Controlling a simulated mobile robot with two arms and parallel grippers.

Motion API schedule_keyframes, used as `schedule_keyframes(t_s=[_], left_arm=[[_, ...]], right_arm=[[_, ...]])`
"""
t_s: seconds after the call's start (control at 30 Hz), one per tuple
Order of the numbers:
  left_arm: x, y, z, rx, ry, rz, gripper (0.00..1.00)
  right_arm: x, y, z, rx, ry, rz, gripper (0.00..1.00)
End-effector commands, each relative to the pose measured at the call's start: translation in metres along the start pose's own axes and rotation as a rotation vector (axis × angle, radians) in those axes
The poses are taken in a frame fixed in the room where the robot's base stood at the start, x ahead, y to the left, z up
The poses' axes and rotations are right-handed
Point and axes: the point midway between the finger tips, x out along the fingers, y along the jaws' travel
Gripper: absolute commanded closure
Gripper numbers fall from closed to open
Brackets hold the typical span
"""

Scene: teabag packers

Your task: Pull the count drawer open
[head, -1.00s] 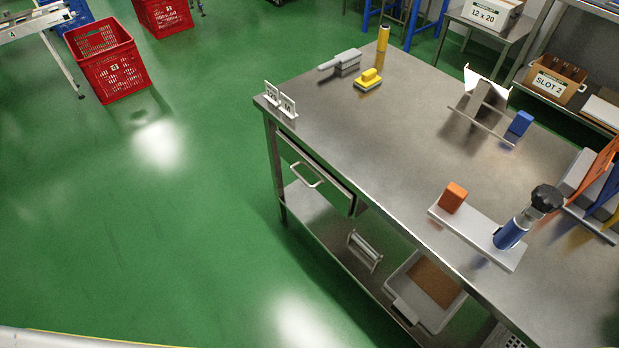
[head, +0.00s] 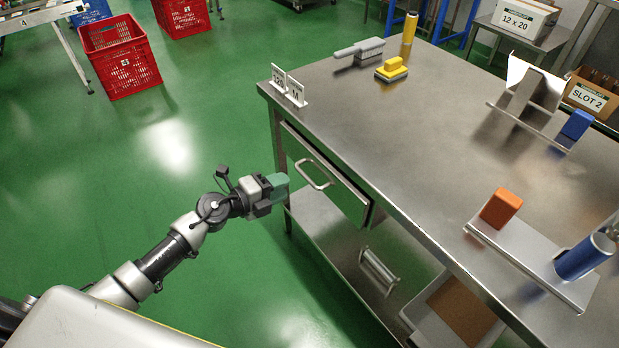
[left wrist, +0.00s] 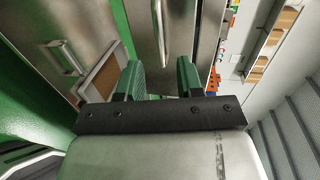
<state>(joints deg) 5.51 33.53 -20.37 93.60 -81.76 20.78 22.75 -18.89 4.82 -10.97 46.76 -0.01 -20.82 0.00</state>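The count drawer (head: 335,195) is a grey steel front under the near left corner of the steel table (head: 400,130). It looks shut or nearly so. Its bar handle (head: 318,174) stands out from the front and is empty. My left gripper (head: 283,185), with green fingers, is just left of the handle in the head view, apart from it. In the left wrist view the two fingers (left wrist: 159,78) are spread, with nothing between them. The handle (left wrist: 161,30) lies ahead, in line with the gap. My right gripper is out of view.
On the table top are number signs (head: 288,85), a yellow brush (head: 391,69), a grey scoop-like tool (head: 360,50) and an orange block (head: 500,208). A metal rack (head: 378,270) is on the lower shelf. Green floor left of the table is free; a red crate (head: 120,60) stands farther back.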

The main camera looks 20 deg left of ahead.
Motion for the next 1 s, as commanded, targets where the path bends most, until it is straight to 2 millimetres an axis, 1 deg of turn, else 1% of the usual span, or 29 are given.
schedule_keyframes(t_s=[0.03, 0.13, 0.2, 0.3, 0.4, 0.53, 0.8, 0.83, 0.87, 1.0], left_arm=[[0.012, -0.001, 0.0, -0.001, 0.0, -0.004, 0.63], [0.032, -0.001, 0.0, -0.001, -0.001, -0.004, 0.63], [0.045, 0.0, 0.0, -0.003, -0.002, -0.004, 0.63], [0.06, 0.001, 0.001, -0.003, -0.002, -0.003, 0.63], [0.071, 0.001, 0.001, -0.002, -0.002, -0.002, 0.63], [0.079, 0.0, 0.0, -0.003, -0.002, -0.002, 0.63], [0.08, 0.0, 0.0, -0.003, -0.002, -0.001, 0.63], [0.08, 0.0, 0.0, -0.003, -0.002, -0.001, 0.65], [0.08, 0.0, 0.0, -0.003, -0.002, -0.001, 0.7], [0.08, 0.0, 0.0, -0.002, -0.002, -0.001, 0.91]], right_arm=[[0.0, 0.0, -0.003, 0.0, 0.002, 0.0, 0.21], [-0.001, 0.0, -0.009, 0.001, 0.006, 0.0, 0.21], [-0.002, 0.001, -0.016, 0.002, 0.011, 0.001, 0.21], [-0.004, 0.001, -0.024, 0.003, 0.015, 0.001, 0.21], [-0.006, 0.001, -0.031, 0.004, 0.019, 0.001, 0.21], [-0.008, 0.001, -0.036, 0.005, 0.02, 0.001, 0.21], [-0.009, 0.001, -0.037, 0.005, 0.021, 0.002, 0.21], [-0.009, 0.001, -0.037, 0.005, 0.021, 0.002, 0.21], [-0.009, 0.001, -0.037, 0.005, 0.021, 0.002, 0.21], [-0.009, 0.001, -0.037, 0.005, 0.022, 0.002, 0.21]])
